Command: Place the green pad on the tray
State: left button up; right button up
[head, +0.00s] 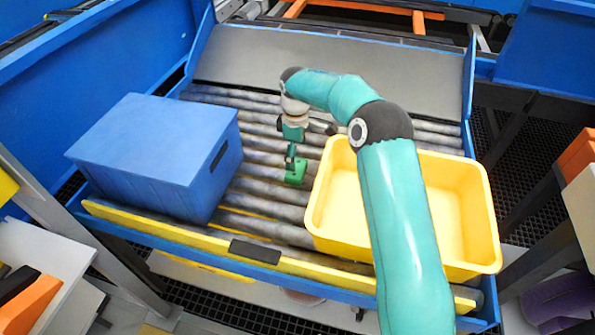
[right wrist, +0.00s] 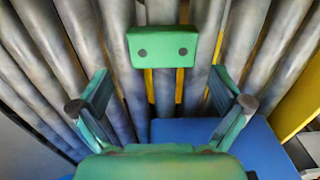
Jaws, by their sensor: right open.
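The green pad (head: 297,174) lies on the metal rollers between the blue box and the yellow tray. In the right wrist view the pad (right wrist: 161,48) is a green block with two dark dots, at the top middle. My right gripper (head: 291,158) is just above the pad in the head view, pointing down. In the right wrist view my right gripper (right wrist: 160,82) has its fingers spread apart with nothing between them. The pad shows beyond the fingertips. The yellow tray (head: 325,190) is empty where visible; my right arm hides part of it. My left gripper is not in view.
A blue box (head: 140,150) stands on the left of the roller conveyor (head: 262,143). A yellow rail (head: 150,226) runs along the conveyor's front edge. A grey sloped plate (head: 330,75) closes the back. Bare rollers lie around the pad.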

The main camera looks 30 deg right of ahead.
aim_at(296, 171)
notch_tip(296, 171, down, 5)
jog(key=shift+s, duration=0.15)
jog(key=c, duration=1)
jog(key=shift+r, duration=0.1)
jog(key=shift+c, duration=0.2)
jog(key=shift+r, duration=0.1)
